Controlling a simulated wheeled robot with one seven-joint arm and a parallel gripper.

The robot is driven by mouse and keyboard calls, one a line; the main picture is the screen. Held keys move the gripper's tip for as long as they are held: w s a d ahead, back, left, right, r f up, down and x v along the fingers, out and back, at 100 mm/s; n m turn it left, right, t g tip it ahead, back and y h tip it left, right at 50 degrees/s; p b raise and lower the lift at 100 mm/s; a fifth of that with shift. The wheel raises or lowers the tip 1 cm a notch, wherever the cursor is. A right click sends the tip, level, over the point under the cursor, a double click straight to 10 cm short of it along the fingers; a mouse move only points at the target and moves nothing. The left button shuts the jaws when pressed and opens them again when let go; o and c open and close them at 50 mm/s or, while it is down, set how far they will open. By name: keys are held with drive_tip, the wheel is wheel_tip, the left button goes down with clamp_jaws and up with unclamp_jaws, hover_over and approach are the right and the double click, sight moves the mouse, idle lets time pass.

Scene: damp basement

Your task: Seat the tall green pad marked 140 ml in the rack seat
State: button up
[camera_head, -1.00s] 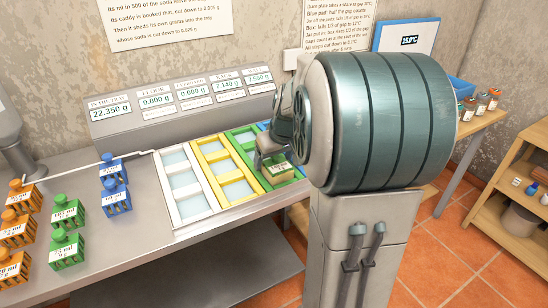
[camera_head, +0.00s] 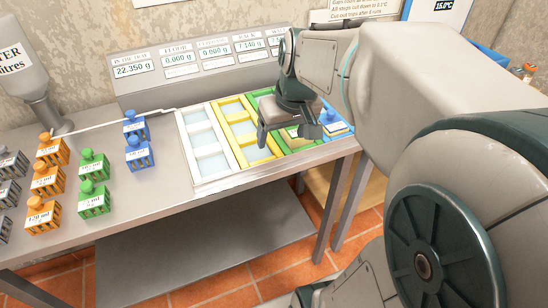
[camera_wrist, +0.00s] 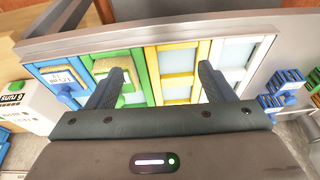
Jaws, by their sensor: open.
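My gripper (camera_head: 286,136) is open and empty, above the rack (camera_head: 196,183) near its yellow and green columns. In the wrist view its two fingers (camera_wrist: 161,72) stand wide apart over the yellow column, the left one over the green column. A green pad (camera_wrist: 108,66) with a pale top sits in the green column, partly hidden by that finger; it also shows below my gripper in the head view (camera_head: 300,136). Its marking is not readable. Two other green pads, one behind (camera_head: 93,166) and one in front (camera_head: 93,200), stand on the table at left.
A blue pad (camera_wrist: 62,77) sits in the rack's blue column. Two more blue pads (camera_head: 138,154), several orange pads (camera_head: 44,214) and grey ones (camera_head: 10,192) stand left of the rack. A readout panel (camera_head: 205,70) stands behind the rack. The white column is empty.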

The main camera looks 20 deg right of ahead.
drive_tip(key=s+a+f+g, duration=0.1)
drive_tip(key=s+a+f, duration=0.5)
drive_tip(key=s, duration=0.4)
drive_tip(key=shift+a+f, duration=0.15)
drive_tip(key=shift+f, duration=0.1)
